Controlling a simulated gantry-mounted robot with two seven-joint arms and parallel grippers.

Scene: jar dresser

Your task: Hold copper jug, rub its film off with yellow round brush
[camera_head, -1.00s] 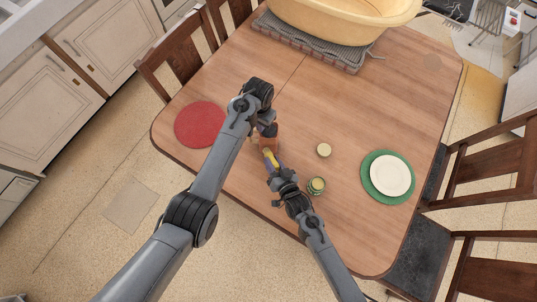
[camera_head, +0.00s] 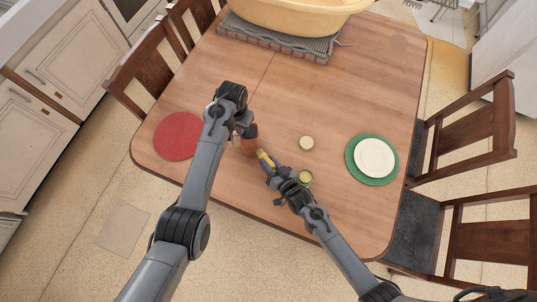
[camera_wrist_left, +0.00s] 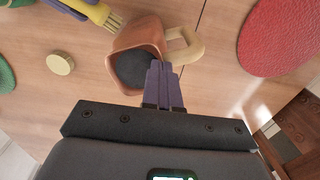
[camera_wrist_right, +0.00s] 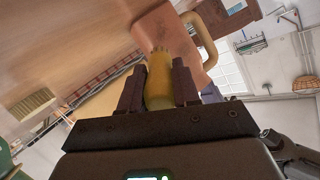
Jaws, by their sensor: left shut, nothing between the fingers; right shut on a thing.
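The copper jug (camera_head: 251,144) stands on the table between my grippers. In the left wrist view the jug (camera_wrist_left: 122,70) shows a dark inside and a tan handle (camera_wrist_left: 186,46). My left gripper (camera_head: 241,129) is shut and empty. Its fingertips (camera_wrist_left: 163,70) are at the jug's rim near the handle; I cannot tell if they touch. My right gripper (camera_head: 270,167) is shut on the yellow brush (camera_head: 263,158). In the right wrist view the brush (camera_wrist_right: 159,82) points its bristles at the jug (camera_wrist_right: 162,32); contact is unclear. I cannot make out the film.
A small round lid (camera_head: 306,143) lies right of the jug. A red mat (camera_head: 178,136) is at left, a white plate (camera_head: 374,157) on a green mat at right. A yellow basin (camera_head: 300,15) is at the back.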

